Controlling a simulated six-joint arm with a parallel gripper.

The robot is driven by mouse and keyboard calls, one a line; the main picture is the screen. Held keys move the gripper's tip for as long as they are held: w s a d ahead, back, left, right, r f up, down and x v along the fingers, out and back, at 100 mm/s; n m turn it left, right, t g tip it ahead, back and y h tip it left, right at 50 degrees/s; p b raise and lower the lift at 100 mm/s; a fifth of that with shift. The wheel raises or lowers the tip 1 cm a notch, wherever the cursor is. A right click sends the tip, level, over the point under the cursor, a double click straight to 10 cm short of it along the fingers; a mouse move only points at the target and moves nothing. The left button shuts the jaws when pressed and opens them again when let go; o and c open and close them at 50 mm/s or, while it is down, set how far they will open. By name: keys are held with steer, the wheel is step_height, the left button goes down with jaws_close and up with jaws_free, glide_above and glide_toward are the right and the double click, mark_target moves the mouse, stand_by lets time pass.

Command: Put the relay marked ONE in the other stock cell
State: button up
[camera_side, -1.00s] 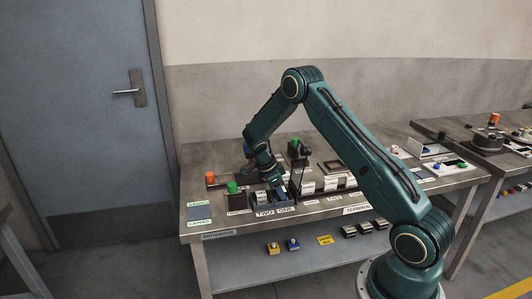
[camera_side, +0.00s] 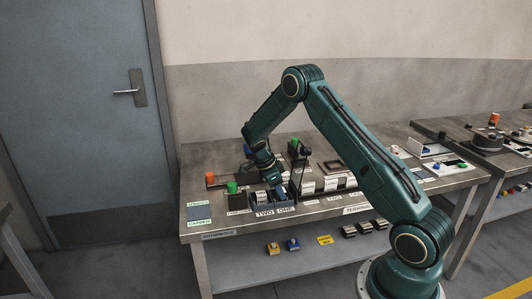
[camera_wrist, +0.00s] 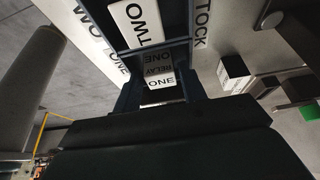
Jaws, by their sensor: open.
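The relay marked ONE (camera_wrist: 159,82) shows in the wrist view, with its white lettered top and a darker lettered face, between my finger bars. A white relay marked TWO (camera_wrist: 140,22) lies beyond it. My gripper (camera_side: 279,189) is open and low over the dark stock cells (camera_side: 263,198), on the side of the label ONE (camera_side: 286,210). The fingers stand on either side of the relay marked ONE; whether they touch it I cannot tell. In the side view my gripper hides most of that relay.
A green-topped dark block (camera_side: 232,188) stands left of the cells, and an orange cap (camera_side: 210,176) farther left. A dark upright post (camera_side: 303,170) stands close right of my gripper. White blocks (camera_side: 331,183) sit farther right. The table's front edge is near.

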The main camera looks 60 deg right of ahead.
steer(key=v, duration=1.1)
steer(key=shift+r, duration=0.15)
steer(key=s+a+r+n+t, duration=0.2)
steer(key=s+a+r+n, duration=0.3)
steer(key=r, duration=0.4)
steer(key=s+a+r+n+t, duration=0.3)
steer(key=s+a+r+n, duration=0.1)
steer(key=a+r+n, duration=0.35)
steer(key=s+a+r+n+t+y, duration=0.1)
steer(key=s+a+n+t, duration=0.1)
steer(key=s+a+n, duration=0.3)
steer(key=s+a+r+n+t+y, duration=0.1)
steer(key=s+a+n+y, duration=0.1)
steer(key=s+a+n, duration=0.4)
steer(key=s+n, duration=0.3)
steer(key=s, duration=0.4)
steer(key=shift+t, duration=0.4)
